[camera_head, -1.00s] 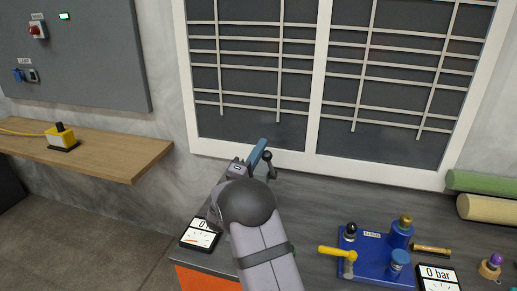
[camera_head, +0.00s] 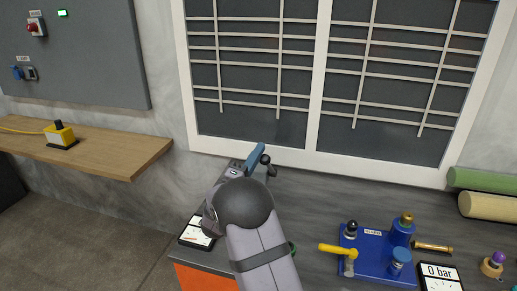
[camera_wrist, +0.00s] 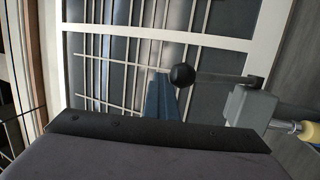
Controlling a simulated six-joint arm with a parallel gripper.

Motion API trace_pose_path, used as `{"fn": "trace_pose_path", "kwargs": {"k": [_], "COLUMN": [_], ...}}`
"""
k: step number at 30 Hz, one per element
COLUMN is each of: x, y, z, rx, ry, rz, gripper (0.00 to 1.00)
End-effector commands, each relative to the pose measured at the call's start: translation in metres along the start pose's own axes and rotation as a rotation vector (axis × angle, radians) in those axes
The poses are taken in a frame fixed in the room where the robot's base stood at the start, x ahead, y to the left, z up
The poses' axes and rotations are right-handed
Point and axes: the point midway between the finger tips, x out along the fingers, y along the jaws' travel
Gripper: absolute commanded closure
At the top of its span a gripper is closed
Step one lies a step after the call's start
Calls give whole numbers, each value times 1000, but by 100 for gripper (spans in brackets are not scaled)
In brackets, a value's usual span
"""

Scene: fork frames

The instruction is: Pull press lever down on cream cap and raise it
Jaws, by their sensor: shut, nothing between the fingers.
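My gripper (camera_head: 257,149) shows as blue fingers beyond the dark wrist; they are shut and empty. In the wrist view the blue fingers (camera_wrist: 162,86) lie right beside the black ball knob (camera_wrist: 182,76) of the press lever. I cannot tell whether they touch it. The lever's thin rod (camera_wrist: 222,79) runs from the knob to the grey press head (camera_wrist: 250,106). A cream piece (camera_wrist: 309,132) with a brass-coloured end, likely the cream cap, shows at the right edge, past the press head. In the head view the knob (camera_head: 265,159) shows beside the fingers; my arm hides most of the press.
A blue fixture (camera_head: 375,262) with a yellow handle stands on the bench to the right, beside a gauge display (camera_head: 440,276). Another display (camera_head: 197,232) lies left of my arm. Green and cream rolls (camera_head: 485,179) lie far right. A white-framed window (camera_head: 320,150) stands behind.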

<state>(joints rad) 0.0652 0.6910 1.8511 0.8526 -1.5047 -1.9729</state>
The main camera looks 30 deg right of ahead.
Motion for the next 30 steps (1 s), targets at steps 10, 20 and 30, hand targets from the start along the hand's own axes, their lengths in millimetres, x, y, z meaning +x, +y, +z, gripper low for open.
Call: {"fn": "trace_pose_path", "kwargs": {"k": [10,20,30], "x": [-46,-58,-126], "y": [5,7,-35], "z": [-2,-6,-58], "rx": [2,7,60], "ry": [3,11,141], "rz": [12,20,14], "gripper": [100,100,100]}}
